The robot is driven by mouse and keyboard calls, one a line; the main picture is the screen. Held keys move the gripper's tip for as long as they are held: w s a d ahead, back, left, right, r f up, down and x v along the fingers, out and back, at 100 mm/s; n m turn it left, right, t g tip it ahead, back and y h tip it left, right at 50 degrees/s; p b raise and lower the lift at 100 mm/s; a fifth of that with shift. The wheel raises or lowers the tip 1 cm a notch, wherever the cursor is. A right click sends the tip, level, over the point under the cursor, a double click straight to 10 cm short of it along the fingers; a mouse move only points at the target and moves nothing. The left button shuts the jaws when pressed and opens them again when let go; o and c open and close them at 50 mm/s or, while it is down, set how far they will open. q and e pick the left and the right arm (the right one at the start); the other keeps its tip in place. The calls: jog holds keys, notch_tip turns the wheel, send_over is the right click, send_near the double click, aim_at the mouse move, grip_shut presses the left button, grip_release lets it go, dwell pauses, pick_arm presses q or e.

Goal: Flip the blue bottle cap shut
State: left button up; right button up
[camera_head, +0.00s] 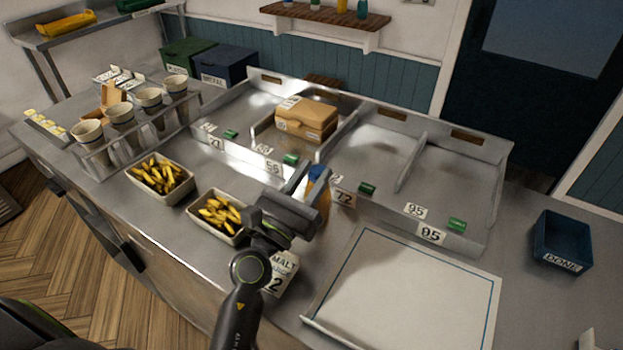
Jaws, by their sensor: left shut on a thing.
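The bottle (323,200) has an orange-brown body and a blue cap (317,172) at its top. It is upright or nearly so, in front of the steel bays. My left gripper (308,202) is shut on the bottle, and the gripper and wrist hide much of its lower part. The cap shows above the gripper, but it is too small to tell whether it is open or shut.
Two trays of chips (161,181) (219,216) stand left of my arm. A white board (405,290) lies to the right, with a dark blue "DONE" bin (562,243) beyond it. A MALT label (281,272) is beside my wrist. A cardboard box (306,120) sits in a bay.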

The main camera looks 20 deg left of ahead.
pick_arm(q)
jog(key=o, duration=1)
jog(key=shift+f, duration=0.1)
jog(key=shift+s+a+f, duration=0.1)
jog(key=shift+s+f, duration=0.1)
jog(key=shift+s, duration=0.05)
jog(key=b+v, duration=0.8)
jog(key=v, duration=0.7)
jog(key=shift+s+f, duration=0.1)
jog(key=shift+s, duration=0.05)
jog(key=shift+s+a+f, duration=0.15)
jog(key=shift+s+a, duration=0.05)
jog(key=shift+s, duration=0.45)
jog(key=shift+c, duration=0.5)
